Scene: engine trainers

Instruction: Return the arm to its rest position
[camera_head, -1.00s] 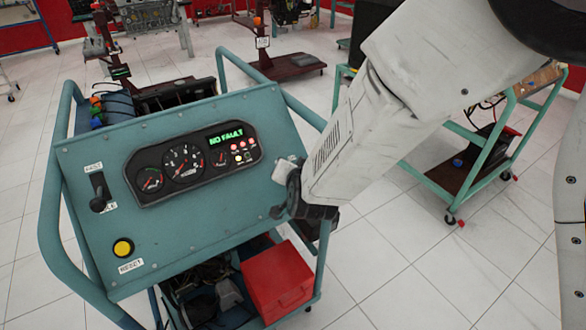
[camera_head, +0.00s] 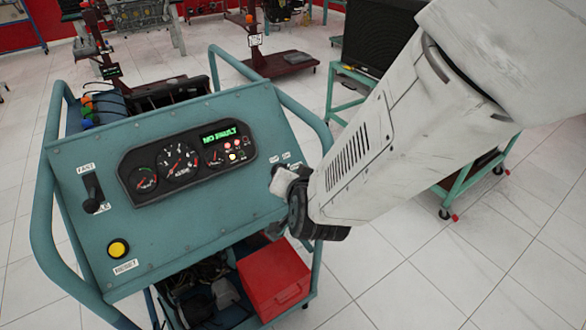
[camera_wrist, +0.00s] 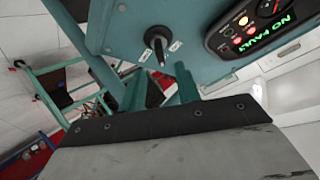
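My arm comes in from the upper right in the head view. Its white forearm slants down to a dark wrist end (camera_head: 302,207) beside the right edge of a teal engine trainer panel (camera_head: 200,215). A small pale part (camera_head: 283,181) at that end overlaps the panel edge in the picture; I cannot tell whether it touches. In the wrist view, a grey body with a dark edge fills the bottom, and a rotary switch (camera_wrist: 157,42) shows on the panel (camera_wrist: 195,58). No held object is visible.
The panel carries a gauge cluster (camera_head: 187,160) with a green NO FAULT display, a lever (camera_head: 92,192) and a yellow button (camera_head: 118,248). A red box (camera_head: 273,282) sits low on the trainer. Another teal stand (camera_head: 463,185) is behind my arm. Open tiled floor lies at lower right.

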